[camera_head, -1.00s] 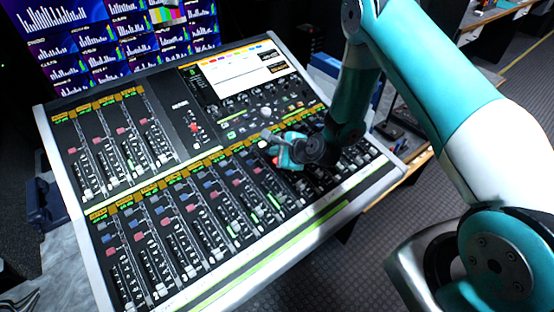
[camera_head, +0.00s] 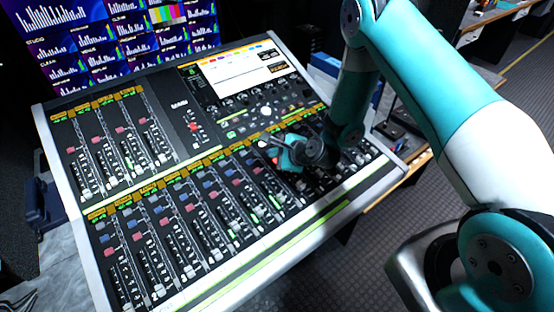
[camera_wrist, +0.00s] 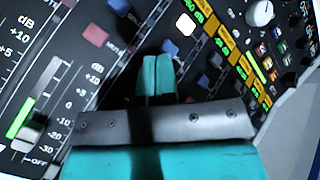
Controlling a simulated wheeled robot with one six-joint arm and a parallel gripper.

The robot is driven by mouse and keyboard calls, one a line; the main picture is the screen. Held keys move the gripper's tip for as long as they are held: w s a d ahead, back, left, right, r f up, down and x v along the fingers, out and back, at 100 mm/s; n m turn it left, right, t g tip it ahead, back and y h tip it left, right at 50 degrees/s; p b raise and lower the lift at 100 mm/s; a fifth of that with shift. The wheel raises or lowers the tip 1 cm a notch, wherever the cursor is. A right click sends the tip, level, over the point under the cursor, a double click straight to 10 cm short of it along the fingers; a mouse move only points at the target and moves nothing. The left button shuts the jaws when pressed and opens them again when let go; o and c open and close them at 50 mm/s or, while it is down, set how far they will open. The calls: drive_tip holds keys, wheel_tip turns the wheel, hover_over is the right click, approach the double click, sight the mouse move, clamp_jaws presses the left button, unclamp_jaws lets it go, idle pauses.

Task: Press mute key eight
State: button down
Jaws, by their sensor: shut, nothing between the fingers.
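The mute keys are small red keys in a row on the mixing console. One red key (camera_head: 257,170) shows left of my gripper (camera_head: 280,155) in the head view. A red key (camera_wrist: 95,35) with a partly readable mute label shows up and left of the fingers in the wrist view. My gripper (camera_wrist: 158,62) is shut and empty, its teal fingertips over the key area. They hide the panel directly beneath them. I cannot read channel numbers or tell whether the tips touch a key. A lit white key (camera_wrist: 185,23) is right of the fingertips.
Blue keys (camera_wrist: 203,80) and a fader (camera_wrist: 32,133) lie close around the fingers. Yellow channel labels (camera_wrist: 228,45) and a white knob (camera_wrist: 260,13) lie to the right. The console's screen (camera_head: 235,78) and a bank of monitors (camera_head: 110,40) stand behind.

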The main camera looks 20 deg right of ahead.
drive_tip(key=shift+f+b, duration=0.3)
drive_tip(key=shift+f, duration=0.1)
drive_tip(key=shift+r, duration=0.2)
drive_tip(key=shift+r+p, duration=0.75)
drive_tip(key=shift+r, duration=0.1)
drive_tip(key=r+p, duration=0.1)
drive_tip(key=r, duration=0.1)
drive_tip(key=r+p, duration=0.2)
drive_tip(key=s+r+p, duration=0.1)
drive_tip(key=shift+d+r+p, duration=0.15)
drive_tip(key=shift+r+p, duration=0.15)
drive_tip(key=shift+r, duration=0.1)
